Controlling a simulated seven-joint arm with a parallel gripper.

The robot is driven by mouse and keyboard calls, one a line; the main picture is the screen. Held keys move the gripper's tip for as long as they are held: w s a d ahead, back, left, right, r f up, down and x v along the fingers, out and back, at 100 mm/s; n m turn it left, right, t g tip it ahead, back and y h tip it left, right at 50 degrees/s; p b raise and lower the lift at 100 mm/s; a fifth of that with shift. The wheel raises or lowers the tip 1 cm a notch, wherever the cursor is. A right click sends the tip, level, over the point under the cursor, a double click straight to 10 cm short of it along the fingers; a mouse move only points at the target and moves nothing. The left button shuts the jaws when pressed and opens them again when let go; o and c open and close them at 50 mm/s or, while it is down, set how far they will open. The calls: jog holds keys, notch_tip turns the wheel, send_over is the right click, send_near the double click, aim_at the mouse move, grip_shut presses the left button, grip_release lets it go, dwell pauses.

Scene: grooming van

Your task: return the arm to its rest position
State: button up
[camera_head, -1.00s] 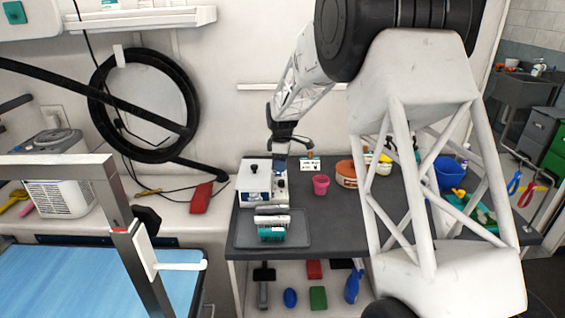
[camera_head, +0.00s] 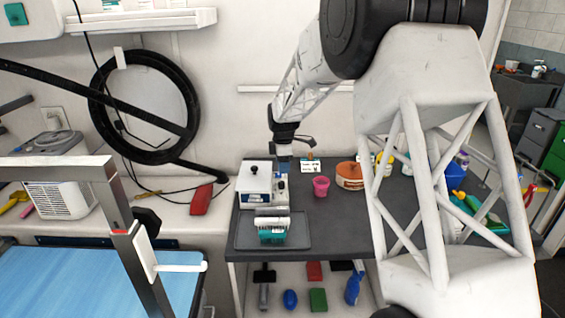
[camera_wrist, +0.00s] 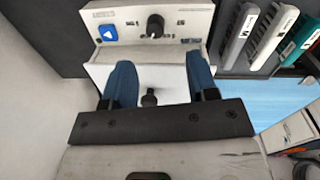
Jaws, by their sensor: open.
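My arm reaches from the right side of the head view down to the dark worktop. My gripper (camera_head: 284,166) hangs low beside and partly behind a white box-shaped device (camera_head: 252,190). In the wrist view my gripper's two blue fingers (camera_wrist: 160,64) are spread apart with nothing held between them. The device (camera_wrist: 185,18), with its black knob and blue button, shows beyond and below the fingers. I cannot tell whether the fingers touch it.
A grey tray (camera_head: 298,240) with a rack of teal and grey pieces (camera_head: 270,232) stands in front of the device. A pink cup (camera_head: 321,187) and a brown tub (camera_head: 349,176) stand to the right. A metal post (camera_head: 140,260) rises by the blue table (camera_head: 60,275).

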jog(key=s+d+r+m, duration=0.3)
jog(key=s+r, duration=0.2)
jog(key=s, duration=0.3)
jog(key=s+d+r+m+t, duration=0.1)
jog(key=s+d+r+m, duration=0.3)
jog(key=s, duration=0.5)
jog(key=s+d+r+m, duration=0.25)
jog(key=s+r, duration=0.25)
jog(key=s, duration=0.3)
jog(key=s+d+m, duration=0.2)
jog(key=s+m, duration=0.1)
jog(key=s, duration=0.7)
jog(key=s+d+f+m, duration=0.1)
jog(key=s+m, duration=0.3)
jog(key=s, duration=0.6)
jog(key=s+d+m+t, duration=0.1)
jog(key=s+d+m, duration=0.2)
jog(key=s, duration=0.8)
jog(key=shift+d+f, duration=0.3)
jog(key=shift+f, duration=0.05)
